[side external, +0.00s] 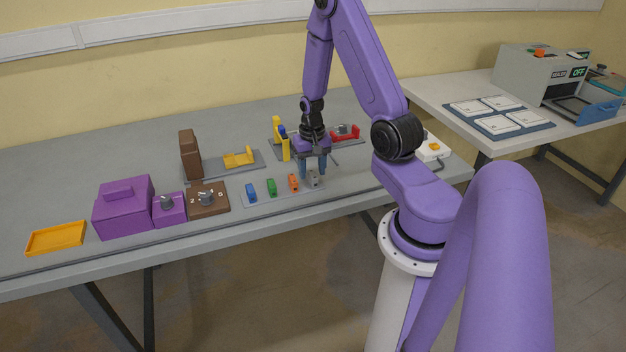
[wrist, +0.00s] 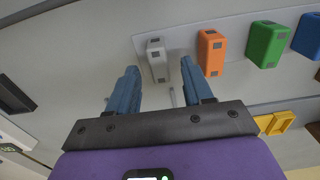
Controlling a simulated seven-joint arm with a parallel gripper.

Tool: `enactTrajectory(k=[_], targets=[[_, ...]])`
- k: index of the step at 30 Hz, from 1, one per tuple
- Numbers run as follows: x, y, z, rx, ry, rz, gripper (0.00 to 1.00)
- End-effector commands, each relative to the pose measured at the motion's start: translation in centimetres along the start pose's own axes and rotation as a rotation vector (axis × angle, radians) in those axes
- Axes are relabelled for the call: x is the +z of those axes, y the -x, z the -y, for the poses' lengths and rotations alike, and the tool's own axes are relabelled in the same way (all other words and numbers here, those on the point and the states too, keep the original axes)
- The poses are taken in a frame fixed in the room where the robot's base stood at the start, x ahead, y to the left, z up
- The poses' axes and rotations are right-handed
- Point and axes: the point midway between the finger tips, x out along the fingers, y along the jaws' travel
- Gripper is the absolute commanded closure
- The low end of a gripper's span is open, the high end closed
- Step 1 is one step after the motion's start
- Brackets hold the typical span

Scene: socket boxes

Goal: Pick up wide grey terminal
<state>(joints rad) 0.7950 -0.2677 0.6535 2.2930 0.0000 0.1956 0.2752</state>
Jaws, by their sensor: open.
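The wide grey terminal (side external: 313,179) stands at the right end of a row of coloured terminals on a light strip. It also shows in the wrist view (wrist: 157,60), upright in the picture, just beyond the fingertips and roughly between their lines. My gripper (side external: 314,172) is open, with its blue fingers pointing down around or just above the grey terminal. In the wrist view my gripper (wrist: 160,72) has its two fingers apart with nothing held between them. Whether the fingers are level with the terminal is hard to tell.
Orange (side external: 293,183), green (side external: 271,187) and blue (side external: 251,193) terminals stand to the left on the strip (wrist: 230,36). The orange one is close to my right finger in the wrist view. Yellow and red fixtures (side external: 345,133) stand behind. The table's front is clear.

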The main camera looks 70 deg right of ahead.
Motion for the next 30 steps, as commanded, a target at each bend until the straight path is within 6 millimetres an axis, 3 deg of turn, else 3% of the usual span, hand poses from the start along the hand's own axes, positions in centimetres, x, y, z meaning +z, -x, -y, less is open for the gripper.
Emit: enactTrajectory(k=[6, 15, 16, 20, 30], targets=[[0.0, -1.9, 0.0, 0.0, 0.0, 0.001, 0.49], [0.0, -2.2, 0.0, 0.0, 0.0, -0.001, 0.49], [0.0, -2.2, 0.0, 0.0, 0.0, -0.001, 0.56], [0.0, -2.1, 0.0, 0.0, 0.0, -0.001, 0.98], [0.0, -2.1, 0.0, 0.0, 0.0, -0.001, 1.0]])
